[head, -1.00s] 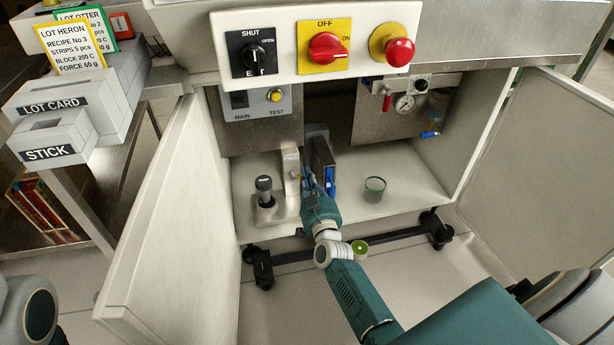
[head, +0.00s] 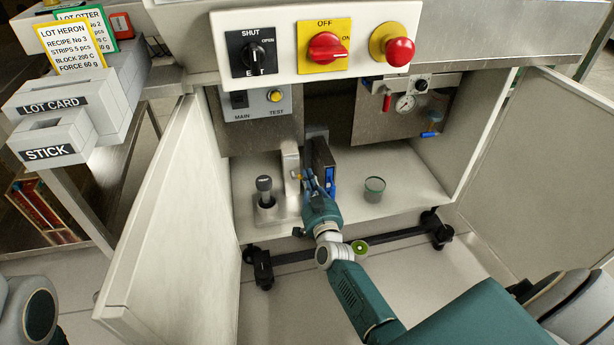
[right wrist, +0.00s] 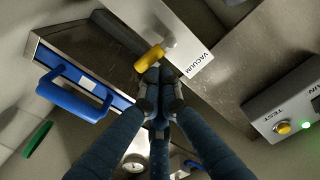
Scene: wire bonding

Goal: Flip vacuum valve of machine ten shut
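The vacuum valve has a yellow handle (right wrist: 150,57) on a metal stem, beside a white plate marked VACUUM (right wrist: 197,64) in the right wrist view. In the head view the yellow handle is a tiny spot (head: 298,176) on a light block inside the open cabinet. My right gripper (right wrist: 160,78) has its fingers drawn together, with the tips right at the handle's lower side. They look empty; contact with the handle is hard to tell. It also shows in the head view (head: 309,177), reaching into the cabinet. My left gripper is out of view.
A blue-handled dark box (head: 325,168) stands just right of my gripper. A small green-rimmed cup (head: 374,189) and a black-knobbed lever (head: 264,190) sit on the cabinet floor. Open doors flank the cabinet (head: 160,215). A switch panel (head: 283,75) overhangs it.

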